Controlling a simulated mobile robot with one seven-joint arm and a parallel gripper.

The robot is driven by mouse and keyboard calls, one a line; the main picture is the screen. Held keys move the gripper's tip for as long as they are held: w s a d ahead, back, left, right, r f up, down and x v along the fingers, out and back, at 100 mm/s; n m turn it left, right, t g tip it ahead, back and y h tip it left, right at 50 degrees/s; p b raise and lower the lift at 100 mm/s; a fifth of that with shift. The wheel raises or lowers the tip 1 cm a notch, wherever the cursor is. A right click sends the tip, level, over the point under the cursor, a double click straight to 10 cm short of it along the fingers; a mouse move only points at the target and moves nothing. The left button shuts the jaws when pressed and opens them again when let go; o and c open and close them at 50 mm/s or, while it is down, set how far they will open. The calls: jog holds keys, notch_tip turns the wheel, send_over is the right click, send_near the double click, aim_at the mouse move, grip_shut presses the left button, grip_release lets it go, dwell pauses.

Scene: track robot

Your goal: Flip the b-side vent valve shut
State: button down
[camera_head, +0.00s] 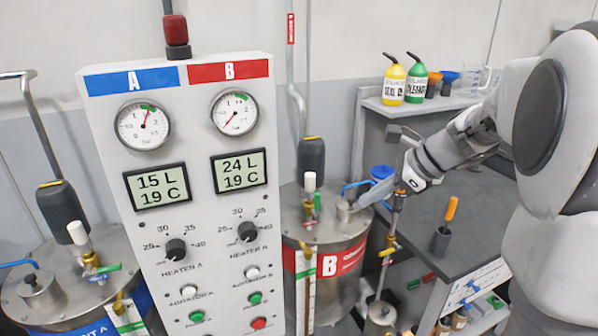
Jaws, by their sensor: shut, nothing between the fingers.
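The B tank (330,270) is a steel drum with a red B band, right of the control panel. On its lid stands a white-topped fitting (310,182) with a small green lever (318,202), which looks like the B-side vent valve. The lever appears upright, along the fitting. My gripper (372,195) is right of this fitting, apart from it in the picture, with its pale fingers shut and empty, pointing left and down. The fingers overlap the top of a thin pipe and the blue hose area. Their distance from the lid is unclear.
The control panel (200,215) stands left of the B tank. The A tank (60,285) has a similar white-topped fitting with its green lever (108,268) sideways. A pipe with a yellow-handled valve (388,251) rises below my gripper. A grey bench (475,195) holds an orange-handled tool.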

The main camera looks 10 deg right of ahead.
jog(key=w+d+m, duration=0.3)
jog(key=shift+w+f+t, duration=0.3)
jog(key=shift+f, duration=0.05)
send_near(317, 205)
jog(key=d+f+x, duration=0.1)
jog(key=x, duration=0.5)
jog(key=shift+w+r+p, duration=0.1)
jog(key=shift+p, duration=0.25)
